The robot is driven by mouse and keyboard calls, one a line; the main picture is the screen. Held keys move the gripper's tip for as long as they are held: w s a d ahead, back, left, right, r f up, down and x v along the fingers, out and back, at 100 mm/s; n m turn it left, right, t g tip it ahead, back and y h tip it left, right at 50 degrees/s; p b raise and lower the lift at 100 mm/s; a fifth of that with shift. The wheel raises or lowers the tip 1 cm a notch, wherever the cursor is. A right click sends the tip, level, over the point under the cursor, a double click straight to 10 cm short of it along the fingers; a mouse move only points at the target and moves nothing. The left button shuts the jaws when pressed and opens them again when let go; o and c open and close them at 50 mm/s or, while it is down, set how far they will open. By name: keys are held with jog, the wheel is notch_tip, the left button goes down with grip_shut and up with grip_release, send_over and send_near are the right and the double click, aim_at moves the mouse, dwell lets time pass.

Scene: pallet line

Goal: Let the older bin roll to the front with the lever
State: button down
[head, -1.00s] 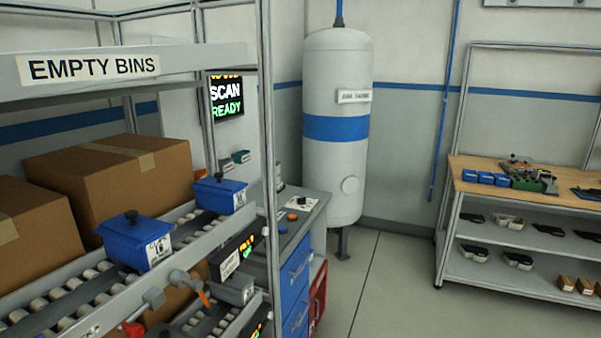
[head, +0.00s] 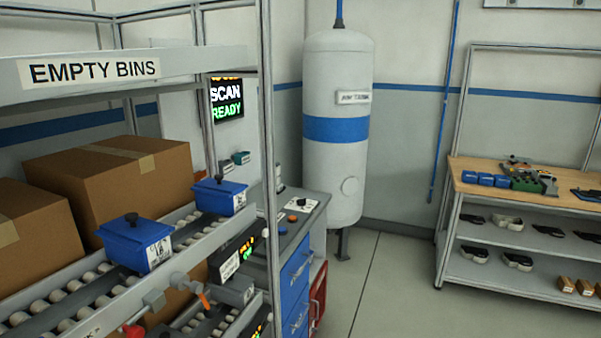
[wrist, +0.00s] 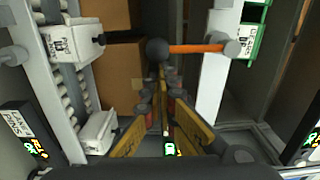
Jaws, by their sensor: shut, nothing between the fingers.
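Two blue lidded bins, a nearer one (head: 136,243) and a farther one (head: 220,195), sit apart on a sloping roller lane in the head view. Each has a white label, too small to read for age. Below the lane's rail are an orange handle (head: 204,299) and a red-ended handle (head: 134,330). In the wrist view, an orange lever (wrist: 195,48) with a dark ball end reaches left from a grey pivot. My gripper (wrist: 161,82) is shut and empty, its tips just below the ball; contact cannot be told. My gripper is outside the head view.
In the wrist view, a pale labelled bin (wrist: 72,42) stands on rollers at left and a green-edged holder (wrist: 257,30) is at upper right. Cardboard boxes (head: 110,180) stand behind the lane. Rack posts and rails crowd the lever. Open floor (head: 385,290) lies to the right.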

jog(key=s+p+v, duration=0.1)
jog(key=v, duration=0.7)
jog(key=shift+s+a, duration=0.3)
jog(key=shift+s, duration=0.05)
dwell(1.1)
